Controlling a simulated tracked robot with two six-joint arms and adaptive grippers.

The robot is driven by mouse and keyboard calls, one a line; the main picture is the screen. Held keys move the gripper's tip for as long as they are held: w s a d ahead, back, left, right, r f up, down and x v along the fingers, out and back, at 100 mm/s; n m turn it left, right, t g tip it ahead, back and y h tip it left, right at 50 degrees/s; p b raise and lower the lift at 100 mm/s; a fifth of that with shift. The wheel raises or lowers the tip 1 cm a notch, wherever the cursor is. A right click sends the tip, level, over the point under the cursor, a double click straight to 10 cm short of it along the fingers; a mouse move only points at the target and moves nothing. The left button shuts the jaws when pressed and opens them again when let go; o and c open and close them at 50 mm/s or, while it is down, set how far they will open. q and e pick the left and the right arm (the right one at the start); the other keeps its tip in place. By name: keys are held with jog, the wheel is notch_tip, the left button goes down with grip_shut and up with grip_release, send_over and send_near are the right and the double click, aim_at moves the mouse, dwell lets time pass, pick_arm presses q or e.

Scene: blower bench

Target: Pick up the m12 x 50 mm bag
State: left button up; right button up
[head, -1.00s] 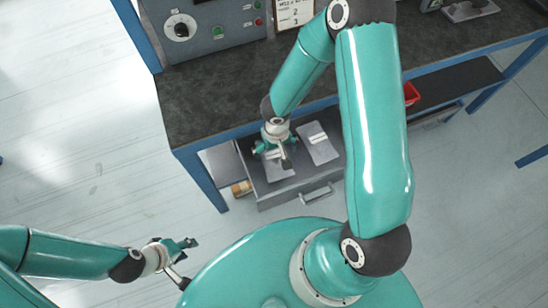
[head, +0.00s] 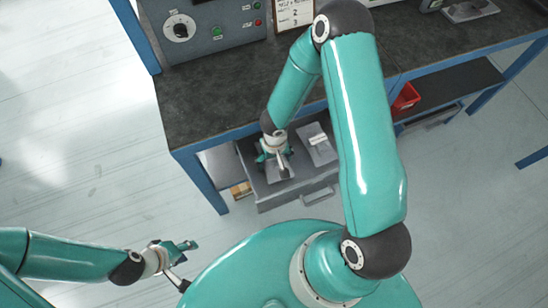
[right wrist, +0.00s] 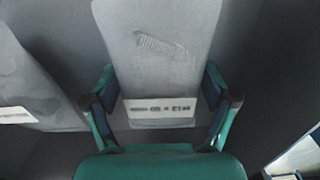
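A grey bag with a white label (right wrist: 160,50) lies in the open drawer (head: 262,190), and it also shows in the head view (head: 281,173). A faint bolt-like shape shows on it; I cannot read the label's size. My right gripper (right wrist: 160,84) is over this bag, open, with one finger on each side of it. I cannot tell whether the fingers touch it. A second grey bag with a white label (head: 319,146) lies to its right in the head view, and at the left in the right wrist view (right wrist: 35,85). My left gripper (head: 186,263) is open and empty, away from the bench.
The drawer sits under the dark bench top (head: 205,105), close to a blue leg (head: 204,180). A red bin (head: 405,98) is on the lower shelf at the right. A control box (head: 205,28) stands on the bench. Floor at the left is clear.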

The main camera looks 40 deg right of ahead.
jog(key=c, duration=0.4)
jog(key=shift+r, duration=0.1)
jog(key=shift+c, duration=0.2)
